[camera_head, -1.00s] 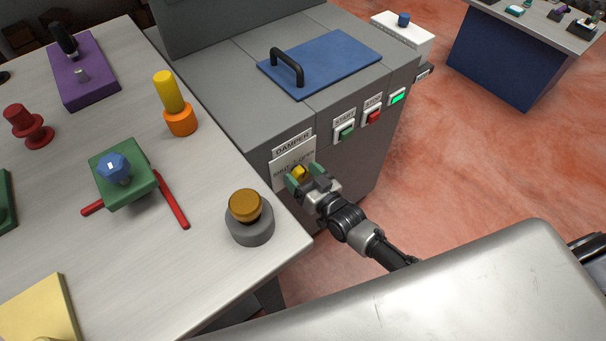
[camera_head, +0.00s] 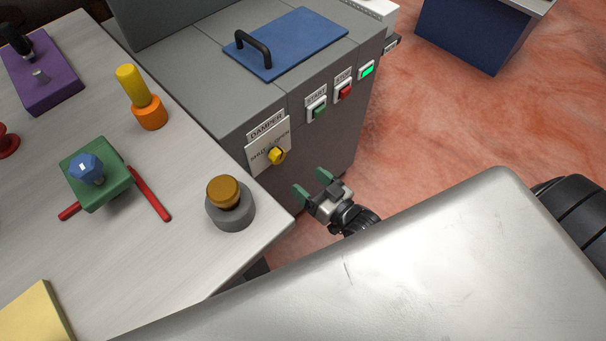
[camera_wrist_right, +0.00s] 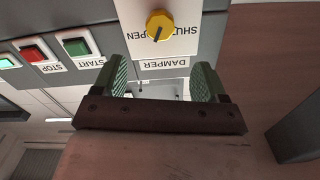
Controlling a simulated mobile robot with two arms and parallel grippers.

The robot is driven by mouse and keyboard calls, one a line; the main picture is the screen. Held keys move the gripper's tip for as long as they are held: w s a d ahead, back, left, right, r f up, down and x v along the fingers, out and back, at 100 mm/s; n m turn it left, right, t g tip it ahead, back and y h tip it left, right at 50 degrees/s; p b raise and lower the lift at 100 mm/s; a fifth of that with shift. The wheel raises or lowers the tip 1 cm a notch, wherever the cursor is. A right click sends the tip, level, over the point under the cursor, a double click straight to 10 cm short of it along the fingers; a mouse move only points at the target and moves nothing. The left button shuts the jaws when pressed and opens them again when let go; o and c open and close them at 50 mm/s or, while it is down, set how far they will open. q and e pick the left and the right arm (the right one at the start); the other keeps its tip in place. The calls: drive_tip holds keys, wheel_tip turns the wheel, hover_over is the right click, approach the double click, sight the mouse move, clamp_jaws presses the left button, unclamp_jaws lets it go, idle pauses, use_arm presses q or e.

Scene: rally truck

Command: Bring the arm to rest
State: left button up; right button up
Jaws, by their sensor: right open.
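My right gripper (camera_head: 312,187) is open and empty, with green pads on its fingers. It stands in front of the grey machine (camera_head: 318,150), below and to the right of the yellow damper knob (camera_head: 277,156), and apart from it. In the right wrist view the two open fingers (camera_wrist_right: 160,82) frame free space, and the yellow knob (camera_wrist_right: 160,24) shows beyond them on its white plate. The knob's plate (camera_head: 258,160) is labelled DAMPER. My left gripper is not in view.
A workbench (camera_head: 130,260) at left holds a round amber-topped piece (camera_head: 223,191), a green block with a blue knob (camera_head: 97,187), red bars and a yellow-orange post (camera_head: 150,112). Green START (camera_head: 318,109) and red STOP (camera_head: 345,91) buttons are on the machine. Open floor lies right (camera_head: 420,120).

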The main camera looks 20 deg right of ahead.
idle(0.3)
drive_tip(key=s+d+f+g+h+p, duration=0.2)
drive_tip(key=s+f+g+p, duration=0.15)
drive_tip(key=f, duration=0.45)
drive_tip(key=s+d+f+g+h+p, duration=0.25)
drive_tip(key=s+f, duration=0.25)
drive_tip(key=f, duration=0.3)
drive_tip(key=s+f+g+h+p, duration=0.1)
drive_tip(key=s+f+g, duration=0.4)
drive_tip(key=s, duration=0.7)
drive_tip(key=s+f+g+p, duration=0.2)
drive_tip(key=s+f+g, duration=0.3)
drive_tip(key=s, duration=0.8)
drive_tip(key=shift+n+h+p, duration=0.3)
drive_tip(key=shift+h+p, duration=0.05)
drive_tip(key=shift+p, duration=0.05)
